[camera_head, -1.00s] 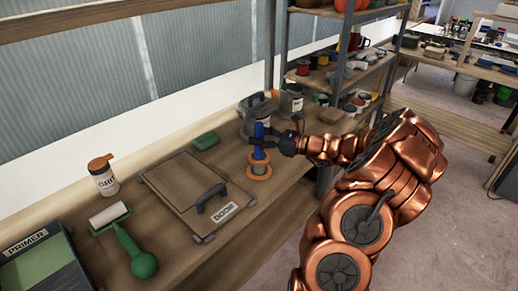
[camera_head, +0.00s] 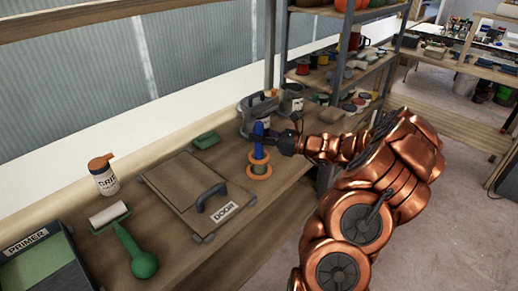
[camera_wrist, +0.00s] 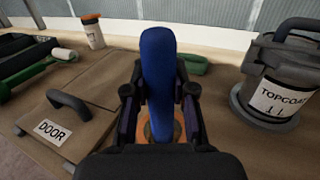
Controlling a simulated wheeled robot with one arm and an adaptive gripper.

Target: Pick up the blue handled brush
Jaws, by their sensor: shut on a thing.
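The blue handled brush (camera_head: 259,141) stands upright with its handle up, near the far end of the workbench. Its blue handle (camera_wrist: 158,75) fills the middle of the wrist view. My gripper (camera_head: 270,143) is shut on the handle from the right side. An orange ringed spool-like piece (camera_head: 260,170) is directly below the handle; it also shows low between the fingers in the wrist view (camera_wrist: 160,130). The brush's lower end is hidden, so I cannot tell whether it touches the bench.
A grey can labelled TOPCOAT (camera_wrist: 275,75) stands close to the right of the brush in the wrist view. A DOOR panel (camera_head: 188,188) with a handle, a green block (camera_head: 206,140), a white bottle (camera_head: 104,178), a roller (camera_head: 125,235) and a PRIMER tray (camera_head: 45,258) lie along the bench.

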